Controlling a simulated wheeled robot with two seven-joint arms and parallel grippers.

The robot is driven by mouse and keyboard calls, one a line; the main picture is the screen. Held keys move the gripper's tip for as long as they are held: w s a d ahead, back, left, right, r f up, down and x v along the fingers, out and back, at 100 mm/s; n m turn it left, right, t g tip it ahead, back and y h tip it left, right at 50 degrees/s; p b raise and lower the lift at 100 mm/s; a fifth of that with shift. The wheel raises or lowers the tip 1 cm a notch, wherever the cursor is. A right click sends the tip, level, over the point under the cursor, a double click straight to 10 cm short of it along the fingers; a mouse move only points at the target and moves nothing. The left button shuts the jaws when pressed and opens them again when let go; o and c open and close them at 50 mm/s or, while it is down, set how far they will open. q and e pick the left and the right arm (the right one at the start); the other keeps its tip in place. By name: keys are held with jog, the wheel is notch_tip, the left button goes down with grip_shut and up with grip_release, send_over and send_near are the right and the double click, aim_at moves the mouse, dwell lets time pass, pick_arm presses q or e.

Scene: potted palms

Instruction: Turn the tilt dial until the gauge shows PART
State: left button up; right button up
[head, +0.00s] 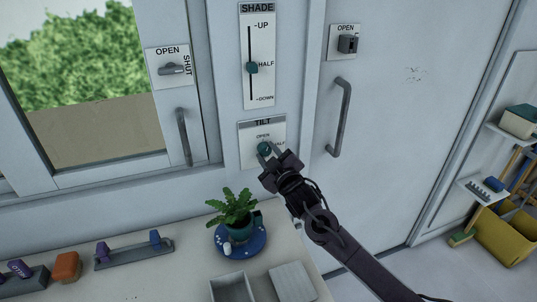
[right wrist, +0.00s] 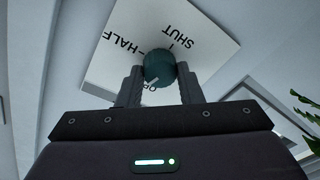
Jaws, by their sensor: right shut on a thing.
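The teal tilt dial (head: 264,149) sits on a white plate (head: 249,157) headed TILT on the wall below the shade slider. My right gripper (head: 269,154) is shut on the dial. In the right wrist view the fingers (right wrist: 160,88) stand on both sides of the round dial (right wrist: 158,66). OPEN, HALF and SHUT are printed around it on the plate (right wrist: 205,28). A small pale mark on the dial lies near the partly hidden OPEN label. No gauge reading PART can be made out. My left gripper is out of view.
Above is the SHADE slider (head: 252,67), its knob near HALF. An OPEN/SHUT latch (head: 172,69), a door switch (head: 347,44) and a door handle (head: 340,117) are nearby. A potted plant (head: 235,207) on a blue saucer (head: 254,248) stands on the counter (head: 180,270) below.

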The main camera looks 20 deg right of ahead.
jog(key=m, duration=0.4)
jog(key=shift+a+f, duration=0.1)
jog(key=m+p, duration=0.1)
jog(key=m, duration=0.2)
jog(key=shift+m+t+h, duration=0.3)
jog(key=shift+m, duration=0.1)
jog(key=m+h+p, duration=0.1)
jog(key=m, duration=0.6)
jog(key=shift+m, duration=0.4)
jog(key=o, duration=1)
jog(key=shift+s, duration=0.1)
